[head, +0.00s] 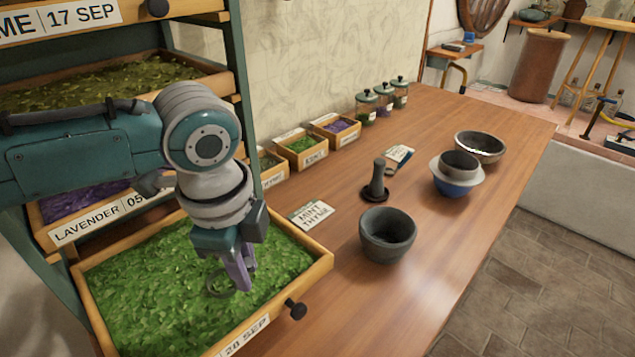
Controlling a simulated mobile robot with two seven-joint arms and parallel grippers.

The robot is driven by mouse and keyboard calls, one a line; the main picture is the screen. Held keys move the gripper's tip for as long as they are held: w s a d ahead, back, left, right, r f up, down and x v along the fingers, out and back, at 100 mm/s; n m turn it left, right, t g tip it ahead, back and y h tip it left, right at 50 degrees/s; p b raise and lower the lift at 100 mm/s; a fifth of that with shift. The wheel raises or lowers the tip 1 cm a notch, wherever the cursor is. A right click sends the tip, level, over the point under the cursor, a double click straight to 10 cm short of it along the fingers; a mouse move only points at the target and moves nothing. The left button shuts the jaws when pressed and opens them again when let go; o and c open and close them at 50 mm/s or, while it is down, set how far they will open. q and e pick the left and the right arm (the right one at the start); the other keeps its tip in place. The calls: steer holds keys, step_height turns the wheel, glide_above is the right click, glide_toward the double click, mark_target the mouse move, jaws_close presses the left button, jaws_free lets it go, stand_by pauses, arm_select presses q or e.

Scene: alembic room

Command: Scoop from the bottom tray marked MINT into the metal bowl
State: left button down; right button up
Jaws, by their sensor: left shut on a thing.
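The open bottom tray (91,306) is a wooden drawer full of bright green chopped leaves. Its front label is cut off by the frame edge and shows only "20 SEP". My left gripper (238,262) points down over the tray and is shut on a scoop (239,273) with a purple handle. The scoop's round rim lies at the leaves; how deep it sits and what it holds I cannot tell. A grey metal-looking bowl (481,147) stands at the back right of the table, and its inside looks empty. My right gripper is out of view.
A dark mortar (387,236), a pestle (377,183) on a dark base and a dark bowl nested in a blue-white bowl (458,178) stand on the table. A "MINT THYME" card (311,214) lies beside the tray. Upper drawers hang above left. The front right tabletop is clear.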

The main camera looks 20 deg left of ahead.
arm_select(q)
steer(key=shift+s+a+r+p, duration=0.1)
steer(key=shift+s+a+p, duration=0.2)
steer(key=shift+s+p, duration=0.45)
steer(key=shift+s+a+p, duration=0.15)
steer(key=shift+s+p, duration=0.15)
steer(key=shift+p, duration=0.1)
step_height(320, 180, up, 6)
steer(key=p, duration=0.6)
steer(key=shift+f, duration=0.2)
